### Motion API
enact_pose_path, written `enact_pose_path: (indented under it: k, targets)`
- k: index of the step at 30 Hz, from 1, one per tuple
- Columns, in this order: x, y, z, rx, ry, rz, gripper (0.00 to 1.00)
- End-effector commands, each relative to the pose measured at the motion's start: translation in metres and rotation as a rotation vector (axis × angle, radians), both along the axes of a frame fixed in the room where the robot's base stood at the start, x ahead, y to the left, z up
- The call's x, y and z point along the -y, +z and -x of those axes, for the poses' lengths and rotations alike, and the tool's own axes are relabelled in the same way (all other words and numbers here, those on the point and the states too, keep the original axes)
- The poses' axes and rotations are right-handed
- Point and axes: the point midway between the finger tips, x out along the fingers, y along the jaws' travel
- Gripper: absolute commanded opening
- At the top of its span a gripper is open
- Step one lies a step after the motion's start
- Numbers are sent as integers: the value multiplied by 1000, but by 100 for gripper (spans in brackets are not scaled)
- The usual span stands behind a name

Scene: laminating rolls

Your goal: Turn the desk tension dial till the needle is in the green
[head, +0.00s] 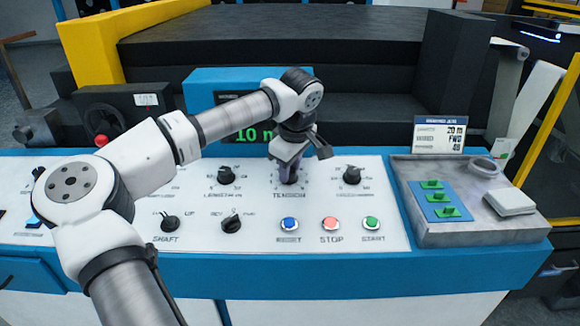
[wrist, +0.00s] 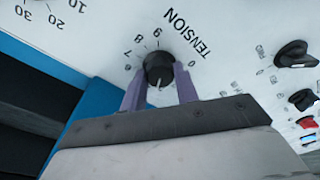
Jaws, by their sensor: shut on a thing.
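The black tension dial (wrist: 158,66) sits on the white panel above the word TENSION in the head view, where my gripper (head: 289,174) comes down over it. In the wrist view the two purple fingers of my gripper (wrist: 159,84) are shut on the dial, one on each side. A pale pointer mark on the dial points toward the palm, and the numbers 7, 8, 9 and 0 show around it. I cannot make out a needle or a green band in either view; the arm covers part of the panel back.
Other black knobs flank the dial: the length knob (head: 226,175) and another knob (head: 352,175). Blue reset (head: 289,224), red stop (head: 330,223) and green start (head: 371,223) buttons lie in front. A display (head: 245,133) reads 10 m. A grey tray (head: 480,234) stands at right.

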Motion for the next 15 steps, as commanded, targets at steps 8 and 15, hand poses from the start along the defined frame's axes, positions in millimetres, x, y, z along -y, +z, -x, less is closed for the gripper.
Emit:
enact_pose_path:
  k: [8,15]
  targets:
    - [0,1,0,1,-40,-5,7]
    - [0,1,0,1,-42,-6,7]
